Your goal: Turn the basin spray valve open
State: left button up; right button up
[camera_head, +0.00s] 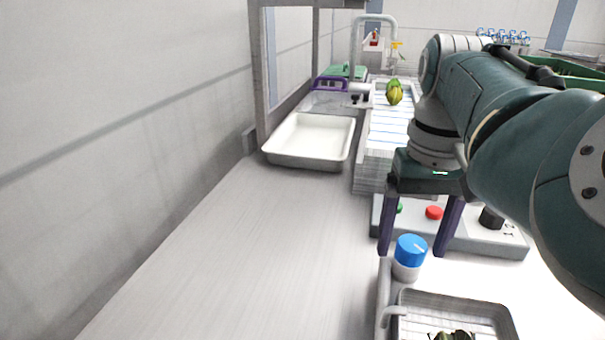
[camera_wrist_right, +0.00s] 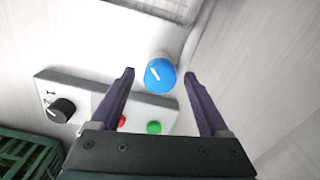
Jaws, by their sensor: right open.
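The basin spray valve is a blue round knob (camera_head: 411,248) with a white pointer line, on a light grey post at the back left corner of the basin (camera_head: 510,322). In the right wrist view the blue knob (camera_wrist_right: 160,74) lies just beyond and between the two fingertips, its white line slanting. My right gripper (camera_head: 416,250) is open, with dark purple fingers pointing down on either side of the knob; I cannot tell whether they touch it. It also shows in the right wrist view (camera_wrist_right: 158,75). My left gripper is not in view.
A grey control box (camera_head: 480,240) with red and green buttons and a black dial stands just behind the knob. A white tray (camera_head: 310,140) lies farther back left. The counter at left is clear.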

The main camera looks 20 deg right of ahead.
grip_shut()
dwell(0.5)
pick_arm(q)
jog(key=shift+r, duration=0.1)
